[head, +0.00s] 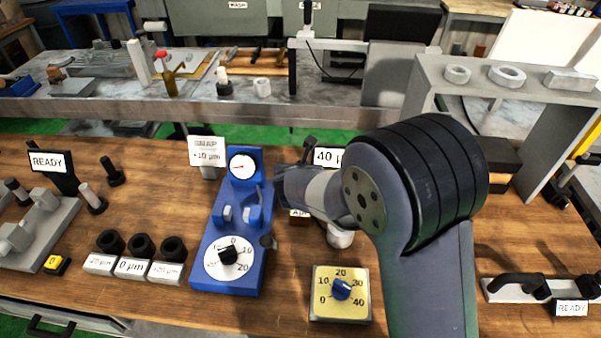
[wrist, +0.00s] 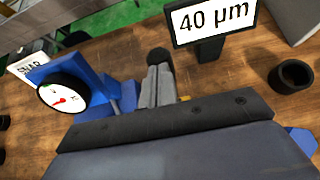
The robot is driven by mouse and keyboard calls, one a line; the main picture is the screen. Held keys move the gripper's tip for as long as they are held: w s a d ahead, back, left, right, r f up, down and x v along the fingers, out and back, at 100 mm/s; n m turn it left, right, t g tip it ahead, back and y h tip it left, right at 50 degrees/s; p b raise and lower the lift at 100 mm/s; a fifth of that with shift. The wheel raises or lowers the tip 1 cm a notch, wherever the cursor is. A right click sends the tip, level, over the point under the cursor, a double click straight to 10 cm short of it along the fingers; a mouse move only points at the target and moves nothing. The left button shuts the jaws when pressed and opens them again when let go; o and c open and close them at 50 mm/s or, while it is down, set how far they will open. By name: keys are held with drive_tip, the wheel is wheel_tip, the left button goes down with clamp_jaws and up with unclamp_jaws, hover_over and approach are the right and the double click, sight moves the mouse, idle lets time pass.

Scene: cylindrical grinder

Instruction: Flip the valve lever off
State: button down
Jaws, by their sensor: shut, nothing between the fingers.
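My gripper (wrist: 157,72) is shut and empty in the wrist view, its two grey fingers side by side. A black rounded knob (wrist: 158,57) shows just beyond the fingertips; it may be the end of the valve lever, and I cannot tell whether they touch. A small yellow bit (wrist: 185,98) shows right of the fingers. In the head view a dark upright piece (head: 310,144) stands behind my wrist, near a partly covered AIR label (head: 300,214). My arm hides most of the valve there, so the lever's position is unclear. The fingertips are not clearly visible in the head view.
The blue gauge stand (head: 245,200) with its dial is close on the left. The 40 µm sign (wrist: 213,20) stands close behind and right. A yellow dial plate (head: 341,300) lies in front. A black ring (wrist: 291,77) is at the right. Bare wood lies around these.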

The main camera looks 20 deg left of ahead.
drive_tip(key=shift+w+r, duration=0.25)
idle(0.4)
drive_tip(key=shift+r, duration=0.1)
drive_tip(key=shift+r+p, duration=0.4)
drive_tip(key=shift+p, duration=0.05)
drive_tip(key=s+d+r+p, duration=0.1)
drive_tip(key=s+r+p, duration=0.2)
drive_tip(key=r+p, duration=0.3)
wheel_tip(320, 180, up, 2)
drive_tip(key=shift+s+p, duration=0.3)
drive_tip(key=shift+f, duration=0.1)
